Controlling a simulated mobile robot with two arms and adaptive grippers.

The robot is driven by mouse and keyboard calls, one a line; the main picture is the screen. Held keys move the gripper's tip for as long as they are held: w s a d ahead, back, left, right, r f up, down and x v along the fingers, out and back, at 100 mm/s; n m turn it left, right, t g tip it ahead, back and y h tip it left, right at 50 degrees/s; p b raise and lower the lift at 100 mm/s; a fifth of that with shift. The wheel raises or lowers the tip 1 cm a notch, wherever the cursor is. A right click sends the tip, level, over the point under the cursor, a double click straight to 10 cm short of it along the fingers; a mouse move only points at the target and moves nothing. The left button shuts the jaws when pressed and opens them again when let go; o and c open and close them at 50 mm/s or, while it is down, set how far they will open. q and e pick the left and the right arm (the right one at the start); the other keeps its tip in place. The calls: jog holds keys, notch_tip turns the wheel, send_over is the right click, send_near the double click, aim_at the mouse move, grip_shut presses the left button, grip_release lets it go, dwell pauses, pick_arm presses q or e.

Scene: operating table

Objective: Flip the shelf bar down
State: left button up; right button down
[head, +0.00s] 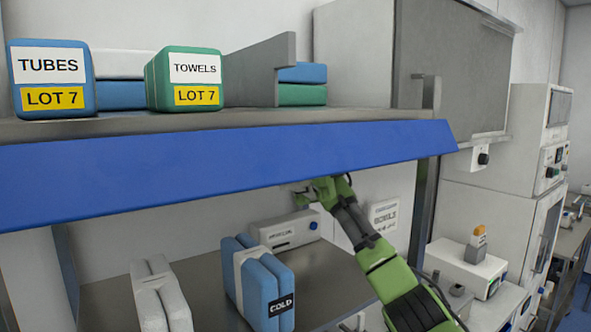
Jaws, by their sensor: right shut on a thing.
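The shelf bar (215,165) is a long blue panel along the front edge of the upper shelf. It is tilted, its face turned outward, and runs from the left picture edge to the right post. My right gripper (322,188) is at the bar's lower edge, right of the middle, with its green and dark arm reaching up from the lower right. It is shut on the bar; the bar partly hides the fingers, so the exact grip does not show. My left gripper is not in view.
The upper shelf (125,122) holds a blue TUBES pack (52,79), a green TOWELS pack (186,79) and a grey divider (262,70). Below, a blue COLD pack (257,283) and a white pack (160,297) stand on the lower shelf (325,275). A dark post (425,190) stands right.

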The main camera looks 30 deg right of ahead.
jog(key=c, duration=2.4)
grip_release()
jog(key=shift+w+f, duration=0.15)
jog(key=shift+c, duration=0.2)
jog(key=shift+w, duration=0.25)
jog(key=shift+s, duration=0.2)
jog(key=shift+s, duration=0.1)
